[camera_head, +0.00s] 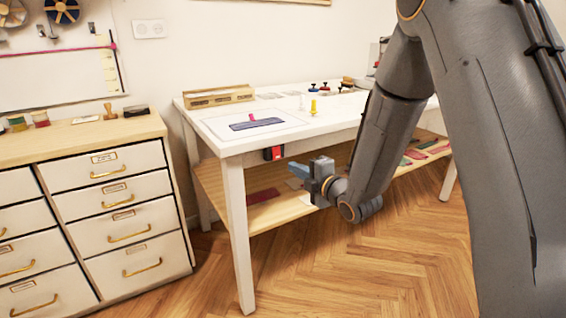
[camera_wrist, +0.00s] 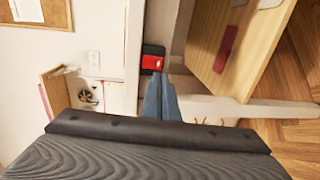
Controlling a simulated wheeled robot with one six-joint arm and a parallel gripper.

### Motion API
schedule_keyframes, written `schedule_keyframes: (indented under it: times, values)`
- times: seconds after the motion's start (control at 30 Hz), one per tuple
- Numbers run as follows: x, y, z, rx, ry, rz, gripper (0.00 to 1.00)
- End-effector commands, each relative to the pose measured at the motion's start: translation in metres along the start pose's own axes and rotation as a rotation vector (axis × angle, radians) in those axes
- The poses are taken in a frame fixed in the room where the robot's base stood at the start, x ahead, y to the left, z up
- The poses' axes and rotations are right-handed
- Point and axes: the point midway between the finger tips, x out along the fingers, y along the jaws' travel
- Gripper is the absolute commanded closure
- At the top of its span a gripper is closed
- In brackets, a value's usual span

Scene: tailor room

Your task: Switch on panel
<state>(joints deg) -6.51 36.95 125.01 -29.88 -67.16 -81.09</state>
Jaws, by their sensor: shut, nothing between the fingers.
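The panel (camera_head: 273,153) is a small black box with a red face, fixed under the front edge of the white table. In the wrist view the panel (camera_wrist: 152,60) shows its red part just beyond my fingertips. My gripper (camera_head: 296,169) is shut and empty, in front of the table and slightly right of and below the panel. In the wrist view my gripper (camera_wrist: 160,76) has its blue-grey fingers together, their tips close to the panel's lower edge. I cannot tell whether they touch it.
The white table (camera_head: 237,215) has a wooden lower shelf (camera_head: 262,219) with folded cloths. On its top are a wooden box (camera_head: 218,97) and a purple strip (camera_head: 256,124). A drawer cabinet (camera_head: 120,205) stands at the left. The wood floor (camera_head: 330,270) in front is clear.

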Motion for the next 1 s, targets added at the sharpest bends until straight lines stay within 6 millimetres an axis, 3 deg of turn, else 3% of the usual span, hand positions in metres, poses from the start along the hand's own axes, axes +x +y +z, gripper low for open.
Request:
schedule_keyframes:
  times: [0.2, 0.4, 1.0]
  values:
    - [0.043, 0.0, -0.001, 0.0, 0.001, 0.0, 1.0]
    - [0.068, 0.0, -0.001, 0.0, 0.001, 0.0, 1.0]
    - [0.081, -0.001, -0.005, 0.0, 0.007, 0.008, 1.0]
